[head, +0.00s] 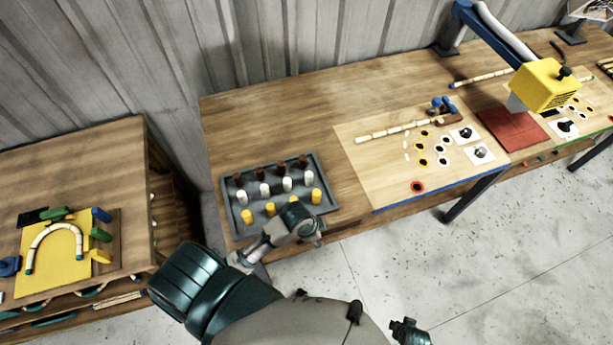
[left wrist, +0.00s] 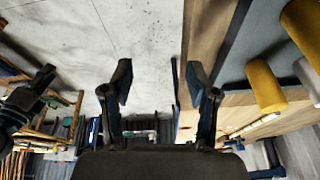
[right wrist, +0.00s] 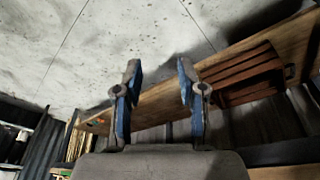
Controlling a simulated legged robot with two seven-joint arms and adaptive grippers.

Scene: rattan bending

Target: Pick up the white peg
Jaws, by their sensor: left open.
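Several white pegs (head: 264,190) stand upright in the middle row of a grey tray (head: 229,208). My left gripper (left wrist: 159,82) is open, with nothing between its fingers. In the head view my left arm's end covers part of the tray's front edge, near the yellow pegs. In the left wrist view a white peg (left wrist: 308,76) is at the right edge, behind a yellow peg (left wrist: 266,86), both outside the fingers. My right gripper (right wrist: 158,80) is open and empty, away from the tray, with floor and a wooden bench beyond it.
Brown pegs (head: 259,173) stand in the back row and yellow pegs (head: 270,209) in the front row. A pale board (head: 365,160) with markers lies right of the tray. A lower bench (head: 100,175) stands left. Bare wood surrounds the tray's back.

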